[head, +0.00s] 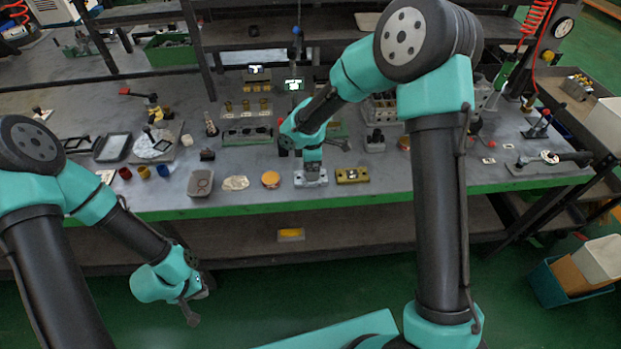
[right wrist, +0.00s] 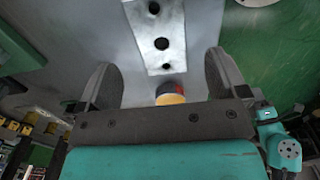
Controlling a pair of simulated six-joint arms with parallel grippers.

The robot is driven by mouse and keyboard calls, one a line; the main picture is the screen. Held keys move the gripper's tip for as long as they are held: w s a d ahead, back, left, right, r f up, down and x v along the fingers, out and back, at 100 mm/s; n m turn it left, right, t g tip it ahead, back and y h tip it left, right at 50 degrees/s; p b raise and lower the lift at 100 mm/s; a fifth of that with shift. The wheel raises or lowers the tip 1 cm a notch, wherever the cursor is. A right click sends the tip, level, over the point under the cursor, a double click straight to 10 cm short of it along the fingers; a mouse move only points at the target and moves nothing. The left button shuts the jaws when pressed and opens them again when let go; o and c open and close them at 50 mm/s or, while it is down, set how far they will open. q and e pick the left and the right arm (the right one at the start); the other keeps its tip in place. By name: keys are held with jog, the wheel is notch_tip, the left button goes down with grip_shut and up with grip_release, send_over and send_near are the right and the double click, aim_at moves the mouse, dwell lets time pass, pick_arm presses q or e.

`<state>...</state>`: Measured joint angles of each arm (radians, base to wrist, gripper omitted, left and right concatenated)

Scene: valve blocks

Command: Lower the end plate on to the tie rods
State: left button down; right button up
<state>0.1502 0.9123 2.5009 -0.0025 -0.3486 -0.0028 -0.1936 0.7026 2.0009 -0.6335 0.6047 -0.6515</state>
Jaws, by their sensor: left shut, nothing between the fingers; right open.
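A pale grey metal block (head: 311,179) sits near the front edge of the bench. In the right wrist view a pale grey plate (right wrist: 157,30) with dark round holes in a row lies ahead of the fingers; I cannot tell whether it is the end plate. My right gripper (right wrist: 162,75) is open, with its fingers apart and the plate beyond them. In the head view it is largely hidden by its own wrist, right above the block. I cannot make out the tie rods. My left gripper (head: 193,316) is shut and empty, low in front of the bench.
An olive-yellow block (head: 352,176) is close on the right of the grey block, and an orange-topped round piece (head: 271,180) is on its left. A grey tray (head: 200,184) and several small fittings crowd the bench behind and to the left. A yellow-orange round thing (right wrist: 170,94) shows between the fingers' bases.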

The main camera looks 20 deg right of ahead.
jog(key=shift+a+f, duration=0.1)
jog(key=shift+f, duration=2.5)
jog(key=c, duration=1.2)
